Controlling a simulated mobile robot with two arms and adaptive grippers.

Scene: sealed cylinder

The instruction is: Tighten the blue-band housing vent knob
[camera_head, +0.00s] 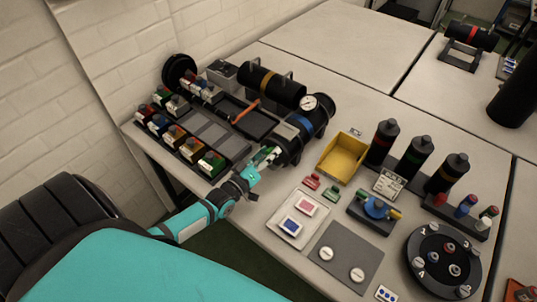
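The blue-band housing (317,122) is a black cylinder lying on its side on the table, with a blue band (301,124) around it and a round white gauge (309,102) on top. My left gripper (268,156) reaches in from the lower left, with its fingertips at or very close to the near left end of this housing. The vent knob cannot be made out; the fingers may cover it. Whether the fingers are shut on anything is too small to tell. My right gripper is out of view.
A yellow bin (343,157) stands right of the housing. A yellow-band cylinder (271,86) lies behind it. A rack of coloured blocks (180,138) and a dark tray with an orange-handled tool (245,112) are to the left. Upright bottles (415,157) and a round dial plate (443,262) stand right.

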